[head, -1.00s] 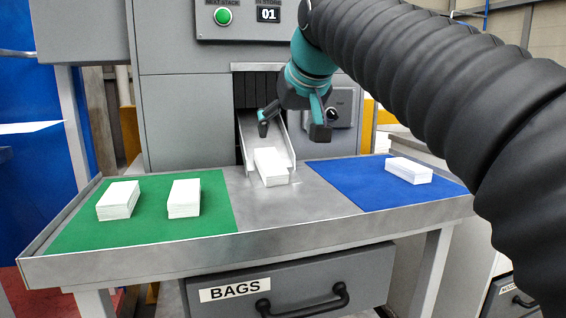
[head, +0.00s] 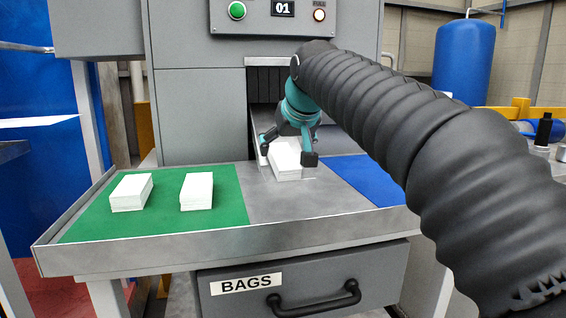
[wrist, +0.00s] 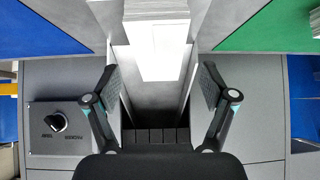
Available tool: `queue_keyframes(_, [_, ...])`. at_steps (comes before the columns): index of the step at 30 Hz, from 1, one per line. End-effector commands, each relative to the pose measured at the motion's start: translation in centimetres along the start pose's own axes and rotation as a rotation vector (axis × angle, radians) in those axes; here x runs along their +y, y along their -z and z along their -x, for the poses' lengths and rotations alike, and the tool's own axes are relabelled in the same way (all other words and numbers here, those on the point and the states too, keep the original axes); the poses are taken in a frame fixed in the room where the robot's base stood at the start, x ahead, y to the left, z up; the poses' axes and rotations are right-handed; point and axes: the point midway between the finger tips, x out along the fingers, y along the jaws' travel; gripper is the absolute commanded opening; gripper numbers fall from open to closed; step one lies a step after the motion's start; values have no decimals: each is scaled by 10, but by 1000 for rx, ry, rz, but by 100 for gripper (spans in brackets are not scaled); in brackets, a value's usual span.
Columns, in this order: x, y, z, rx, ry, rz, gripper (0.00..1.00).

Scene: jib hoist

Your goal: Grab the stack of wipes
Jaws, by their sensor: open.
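A white stack of wipes (head: 287,163) lies at the foot of the metal chute, on the bare steel middle of the table. My gripper (head: 288,151) is open over and just behind this stack, with nothing held. In the wrist view the stack (wrist: 158,48) is at the top middle, in line with the gap between the spread fingers of my gripper (wrist: 158,80). The fingers look clear of its sides. Two more white stacks, a left one (head: 131,192) and a right one (head: 197,191), lie on the green area.
The green mat (head: 160,219) is on the left and the blue mat (head: 365,181) on the right, partly hidden by my arm. A raised metal rim (head: 150,262) edges the table. The grey machine (head: 200,110) stands close behind. A BAGS drawer (head: 310,290) is below.

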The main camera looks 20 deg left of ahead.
Motion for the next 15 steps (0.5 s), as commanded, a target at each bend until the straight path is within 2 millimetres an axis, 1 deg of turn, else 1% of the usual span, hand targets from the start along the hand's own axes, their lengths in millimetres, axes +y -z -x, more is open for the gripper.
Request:
queue_keyframes(1, [1,-2,-10,-4,0,0,83])
queue_keyframes(3, [1,-1,-20,-3,0,0,83])
queue_keyframes(6, [1,-1,-31,-2,0,0,83])
queue_keyframes(9, [1,-1,-34,0,0,1,83])
queue_keyframes(14, [1,-1,-34,0,0,1,83])
queue_keyframes(15, [1,-1,-34,0,0,1,73])
